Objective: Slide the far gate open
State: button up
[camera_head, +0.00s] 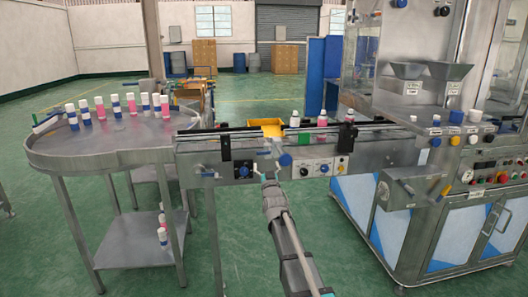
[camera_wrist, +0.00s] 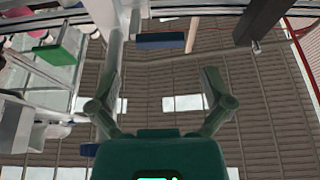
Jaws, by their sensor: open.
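My gripper (camera_head: 267,148) is at the near side of the conveyor (camera_head: 385,133), in front of a yellow tray. In the wrist view my gripper (camera_wrist: 162,78) has its two fingers spread wide with nothing between them. A blue block (camera_wrist: 162,41) lies beyond the fingertips, close to a pale vertical bar. A green block (camera_wrist: 62,48) is at the upper left. In the head view, black upright pieces stand on the conveyor at left (camera_head: 225,141) and right (camera_head: 348,136). I cannot tell which piece is the far gate.
A round metal table (camera_head: 110,152) with several white, blue and pink bottles joins the conveyor at left. Several bottles stand on the belt. The yellow tray (camera_head: 268,122) sits behind my gripper. A large machine (camera_head: 400,235) with hoppers and buttons stands at right. The near floor is clear.

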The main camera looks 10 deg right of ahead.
aim_at(264, 154)
jog(key=shift+p+x, duration=0.95)
jog(key=shift+x, duration=2.1)
jog(key=c, duration=1.1)
jog(key=s, duration=0.6)
jog(key=shift+c, duration=0.2)
jog(key=o, duration=1.1)
jog(key=shift+o, duration=0.2)
jog(key=shift+w, duration=0.1)
